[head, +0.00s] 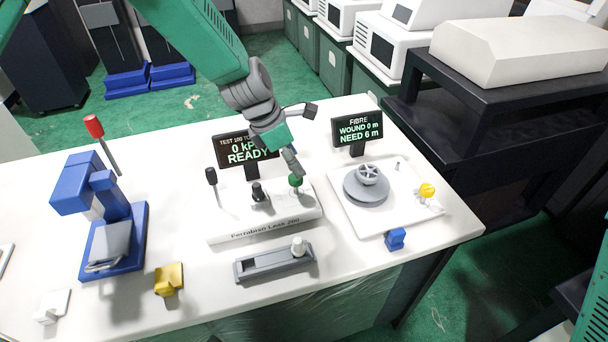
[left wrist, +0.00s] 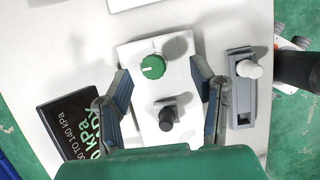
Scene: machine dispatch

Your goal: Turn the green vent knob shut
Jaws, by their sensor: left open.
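The green vent knob (head: 296,181) is on the right part of the white leak tester (head: 225,236), lettered "Ferrabino Leak 200". In the left wrist view the knob (left wrist: 153,67) is a round green disc with a pale mark, beyond the black knob (left wrist: 167,116). My left gripper (head: 292,165) is over the tester, close to the green knob. In the left wrist view its two fingers (left wrist: 160,82) are spread wide on either side, with nothing between them gripped. Whether a fingertip touches the knob cannot be told. My right gripper is not in view.
The tester's display (head: 247,152) reads 0 kPa, READY. A black-topped lever (head: 212,177) stands at the tester's left. A grey tray (head: 268,264) with a white-capped part lies in front. A fibre winder (head: 366,187) is right; a blue press (head: 112,238) is left.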

